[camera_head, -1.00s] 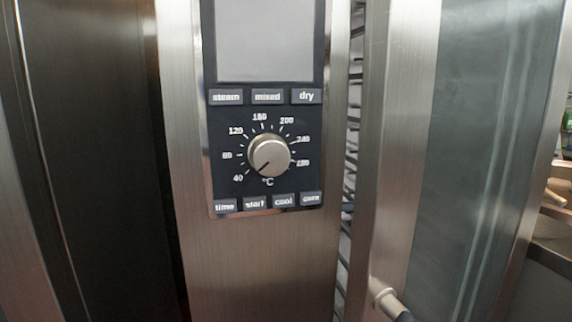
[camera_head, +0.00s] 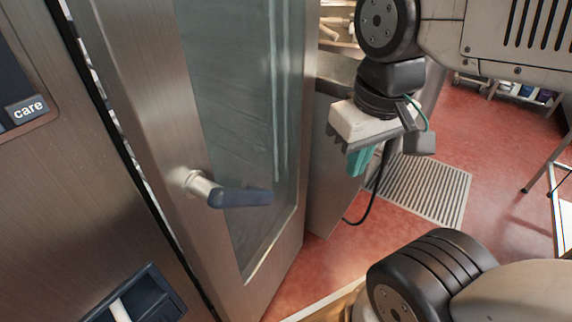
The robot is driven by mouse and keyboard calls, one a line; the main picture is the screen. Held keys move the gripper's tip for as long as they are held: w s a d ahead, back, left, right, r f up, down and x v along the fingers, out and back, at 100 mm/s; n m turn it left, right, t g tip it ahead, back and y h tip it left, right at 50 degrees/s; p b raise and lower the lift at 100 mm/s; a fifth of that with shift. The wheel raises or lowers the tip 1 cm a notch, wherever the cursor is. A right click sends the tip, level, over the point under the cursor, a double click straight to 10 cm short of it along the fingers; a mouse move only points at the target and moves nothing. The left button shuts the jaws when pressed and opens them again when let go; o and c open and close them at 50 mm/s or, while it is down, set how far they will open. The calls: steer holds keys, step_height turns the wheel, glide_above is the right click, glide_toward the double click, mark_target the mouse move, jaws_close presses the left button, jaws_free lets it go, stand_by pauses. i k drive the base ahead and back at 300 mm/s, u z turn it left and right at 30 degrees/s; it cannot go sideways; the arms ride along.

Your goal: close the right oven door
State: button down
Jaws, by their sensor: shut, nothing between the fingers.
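The right oven door (camera_head: 170,110) is a steel-framed door with a tall glass pane. It stands ajar, with a dark gap showing along its left edge beside the oven front. Its handle (camera_head: 235,195) has a steel base and a dark blue grip that points right. My gripper (camera_head: 357,162) has teal fingers pointing down and is shut and empty. It is right of the door's right edge in the picture, apart from the handle.
The steel control column with a "care" button (camera_head: 28,108) is at the left. A dark recessed fitting (camera_head: 135,298) sits low on the oven front. A counter (camera_head: 335,75) stands behind the door. Red floor with a grate (camera_head: 425,188) lies at the right, and a white-topped stand (camera_head: 562,205) is at the far right.

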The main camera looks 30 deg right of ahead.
mark_target(135, 49)
steer(key=z, duration=2)
steer(key=k, duration=1)
steer(key=u, duration=2.75)
